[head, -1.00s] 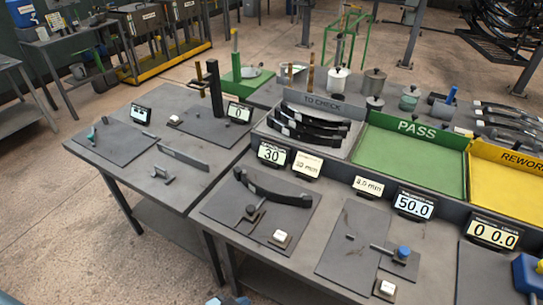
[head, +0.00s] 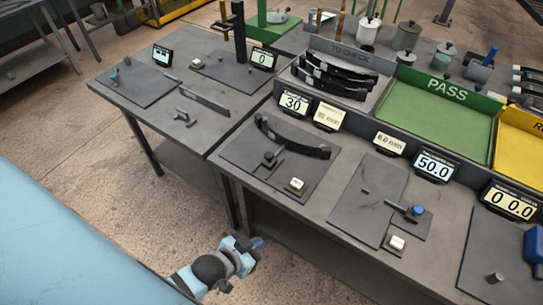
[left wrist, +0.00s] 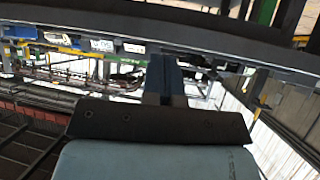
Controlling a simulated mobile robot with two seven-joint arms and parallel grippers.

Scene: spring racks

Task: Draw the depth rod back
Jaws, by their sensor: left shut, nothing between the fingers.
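On a dark plate (head: 365,205) in front of the display reading 50.0 (head: 436,166), a thin rod (head: 395,207) runs into a small block with a blue knob (head: 417,210); I take this as the depth rod, though its label is not legible. My left gripper (head: 257,243) is low in front of the bench, left of and apart from that rod. In the left wrist view its fingers (left wrist: 163,75) are together with nothing between them. My right gripper is not in view.
A curved dark spring leaf (head: 290,142) lies on the plate by the display reading 30 (head: 295,103). White buttons (head: 396,243) sit on the plates. Behind stand the green PASS tray (head: 440,118) and a yellow tray (head: 522,150). Floor is open before the bench.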

